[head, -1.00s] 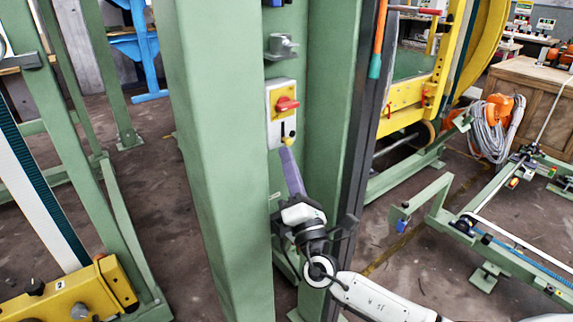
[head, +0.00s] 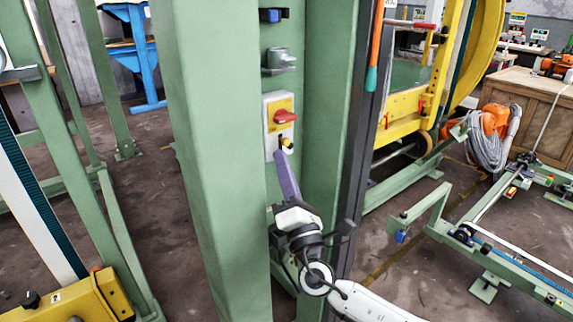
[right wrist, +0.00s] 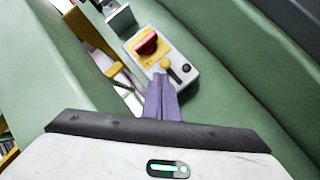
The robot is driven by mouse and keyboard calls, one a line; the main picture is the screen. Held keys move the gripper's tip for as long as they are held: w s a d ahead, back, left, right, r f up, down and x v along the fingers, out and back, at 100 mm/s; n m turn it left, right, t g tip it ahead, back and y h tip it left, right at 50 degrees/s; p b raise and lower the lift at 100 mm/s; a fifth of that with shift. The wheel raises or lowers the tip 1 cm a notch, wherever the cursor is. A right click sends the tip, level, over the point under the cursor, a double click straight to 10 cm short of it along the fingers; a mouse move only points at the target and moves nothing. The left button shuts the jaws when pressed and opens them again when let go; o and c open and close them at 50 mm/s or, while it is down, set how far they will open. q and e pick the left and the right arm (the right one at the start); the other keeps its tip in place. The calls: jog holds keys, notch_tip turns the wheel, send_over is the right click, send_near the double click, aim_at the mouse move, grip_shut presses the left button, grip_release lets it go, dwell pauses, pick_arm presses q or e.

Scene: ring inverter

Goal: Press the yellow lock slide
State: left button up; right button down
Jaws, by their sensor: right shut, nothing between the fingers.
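The yellow lock slide (head: 287,143) is at the lower part of a pale switch box with a red rotary handle (head: 285,116) on a yellow plate. The box (head: 270,148) is fixed to a green column. The slide also shows in the right wrist view (right wrist: 165,64), beside a black slot or knob. My right gripper (head: 283,153) is shut and empty, its purple fingers pointing up at the slide. In the right wrist view the fingertips (right wrist: 160,77) are just below the slide; I cannot tell whether they touch it. My left gripper is not in view.
Green column walls (head: 215,180) stand on both sides of the box. A metal bracket (head: 279,61) and a blue-black part (head: 270,15) are above it. An orange and teal rod (head: 374,50) hangs to the right.

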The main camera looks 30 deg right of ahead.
pick_arm(q)
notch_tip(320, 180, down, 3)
jog(key=b, duration=0.3)
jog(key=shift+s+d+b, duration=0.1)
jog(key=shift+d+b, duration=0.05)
jog(key=shift+b, duration=0.15)
pick_arm(e)
jog(key=w+a+f+v, duration=0.1)
jog(key=v, duration=1.1)
jog(key=shift+a+f, duration=0.1)
jog(key=shift+f, duration=0.05)
